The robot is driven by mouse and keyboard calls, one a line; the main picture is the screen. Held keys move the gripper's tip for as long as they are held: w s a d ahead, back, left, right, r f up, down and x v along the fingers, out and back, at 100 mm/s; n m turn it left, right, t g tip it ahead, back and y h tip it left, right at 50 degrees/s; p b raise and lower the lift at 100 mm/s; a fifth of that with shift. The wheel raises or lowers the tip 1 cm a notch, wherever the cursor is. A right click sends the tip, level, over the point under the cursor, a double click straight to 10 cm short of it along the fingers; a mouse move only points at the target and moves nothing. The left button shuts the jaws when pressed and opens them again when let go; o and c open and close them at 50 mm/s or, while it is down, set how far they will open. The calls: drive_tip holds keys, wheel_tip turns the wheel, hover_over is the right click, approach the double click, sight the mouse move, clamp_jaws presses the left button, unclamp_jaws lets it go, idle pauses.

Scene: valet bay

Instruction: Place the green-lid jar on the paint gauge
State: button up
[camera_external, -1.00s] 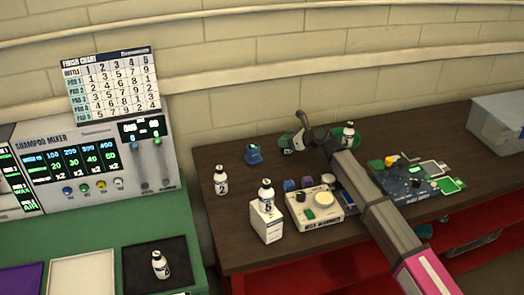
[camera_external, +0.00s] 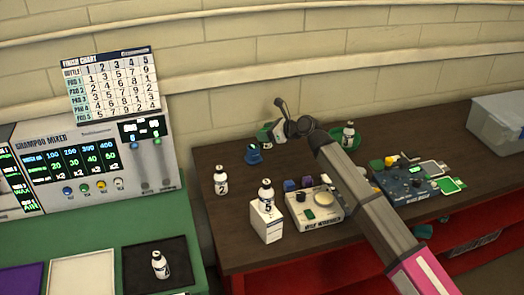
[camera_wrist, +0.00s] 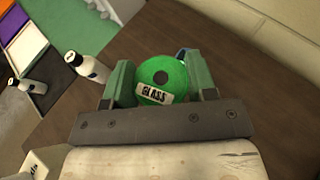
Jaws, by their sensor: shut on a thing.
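In the external view my gripper (camera_external: 271,133) is over the back left of the brown bench; the jar cannot be told apart from the fingers there. A small blue device with a lit face (camera_external: 253,153), which looks like the paint gauge, stands on the bench just below and left of my gripper. A sliver of blue shows behind the jar in the wrist view.
A bottle marked 2 (camera_external: 221,181) stands left of the blue device. A bottle marked 5 (camera_external: 266,195) stands on a white box (camera_external: 266,221). The cream warmer (camera_external: 314,211) and blue panel (camera_external: 407,183) lie rightward.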

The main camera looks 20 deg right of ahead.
drive_tip(key=a+r+n+g+y, duration=0.3)
drive_tip(key=a+r+n+g, duration=0.25)
drive_tip(key=a, duration=0.45)
hover_over(253, 146)
drive_tip(key=shift+s+a+f, duration=0.1)
drive_tip(key=shift+f, duration=5.25)
drive_tip(key=o, duration=0.9)
drive_tip(key=shift+f, duration=0.1)
drive_tip(key=v, duration=1.2)
